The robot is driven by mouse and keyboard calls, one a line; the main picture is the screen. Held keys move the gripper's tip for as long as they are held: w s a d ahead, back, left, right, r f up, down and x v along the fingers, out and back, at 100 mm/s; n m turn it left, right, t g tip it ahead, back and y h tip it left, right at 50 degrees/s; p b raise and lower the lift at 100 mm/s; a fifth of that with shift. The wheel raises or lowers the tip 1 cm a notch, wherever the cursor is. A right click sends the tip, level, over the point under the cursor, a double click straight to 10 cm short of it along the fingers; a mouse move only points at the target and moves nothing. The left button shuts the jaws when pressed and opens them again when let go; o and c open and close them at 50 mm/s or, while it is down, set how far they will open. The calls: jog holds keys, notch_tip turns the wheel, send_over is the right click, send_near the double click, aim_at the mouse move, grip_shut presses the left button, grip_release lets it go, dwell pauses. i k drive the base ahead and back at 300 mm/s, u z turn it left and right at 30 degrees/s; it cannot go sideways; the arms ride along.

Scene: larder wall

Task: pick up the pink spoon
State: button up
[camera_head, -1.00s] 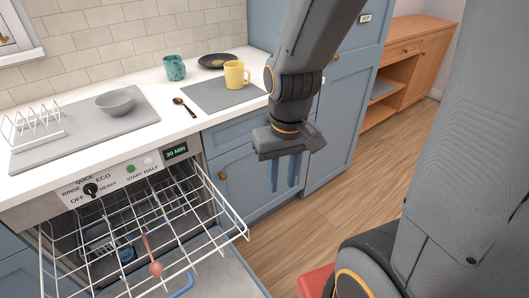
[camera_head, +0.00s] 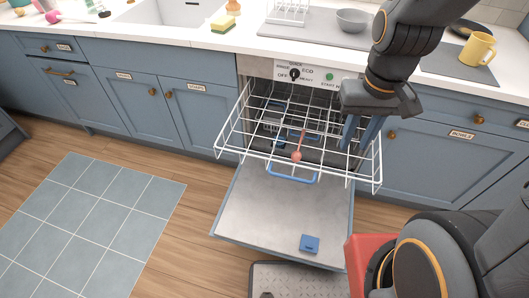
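The pink spoon (camera_head: 297,152) lies in the white wire rack (camera_head: 232,133) of the open dishwasher, its round bowl toward me and its thin handle pointing back. Nothing covers it. My gripper (camera_head: 357,148) points down at the right side of the rack, to the right of the spoon and apart from it. Its two blue fingers are spread with a gap between them and hold nothing. I cannot tell how high the fingertips are relative to the rack.
The lowered dishwasher door (camera_head: 270,215) carries a blue block (camera_head: 309,243). A blue-handled item (camera_head: 293,177) is below the spoon. A grey bowl (camera_head: 353,20) and a yellow mug (camera_head: 478,48) stand on the counter. The floor at left, with a tiled mat (camera_head: 90,220), is clear.

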aim_at(296, 155)
jog(key=u, duration=0.3)
jog(key=k, duration=1)
jog(key=u, duration=1.6)
jog(key=i, duration=1.2)
jog(key=z, duration=2.35)
jog(key=i, duration=0.5)
